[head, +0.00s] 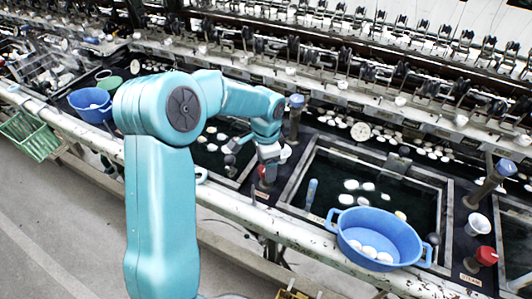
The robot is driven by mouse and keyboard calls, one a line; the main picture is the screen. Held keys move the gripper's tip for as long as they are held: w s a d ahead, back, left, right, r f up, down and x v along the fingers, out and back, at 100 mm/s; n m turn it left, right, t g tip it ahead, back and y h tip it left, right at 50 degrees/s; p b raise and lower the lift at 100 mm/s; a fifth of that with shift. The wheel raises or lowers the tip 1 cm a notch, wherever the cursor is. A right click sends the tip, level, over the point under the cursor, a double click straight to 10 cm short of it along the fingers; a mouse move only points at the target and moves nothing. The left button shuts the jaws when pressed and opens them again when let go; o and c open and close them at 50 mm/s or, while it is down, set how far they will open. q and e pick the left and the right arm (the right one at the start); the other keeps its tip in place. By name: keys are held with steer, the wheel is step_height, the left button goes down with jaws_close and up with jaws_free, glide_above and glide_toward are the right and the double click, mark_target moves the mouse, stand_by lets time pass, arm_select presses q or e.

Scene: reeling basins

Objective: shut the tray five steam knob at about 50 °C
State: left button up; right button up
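My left arm rises from the lower left and reaches over the basins. Its gripper (268,172) points down at the front ledge between two dark water basins. A small red part (262,173), apparently a knob, shows right at the fingers and is mostly hidden by them. I cannot tell whether the fingers are closed on it or only around it. Another red knob (486,256) stands on the ledge at the right, with a small label near it. No readable temperature shows, and I cannot tell which basin is tray five. My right gripper is not in view.
A blue basin (345,240) with white cocoons sits on the front edge, right of the gripper. Blue-capped posts (296,102) (504,168) stand beside the basins. A white cup (478,224) is at the right. Reeling machinery runs along the back.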

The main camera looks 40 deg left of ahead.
arm_select(q)
step_height(320, 180, up, 16)
stand_by(0.3)
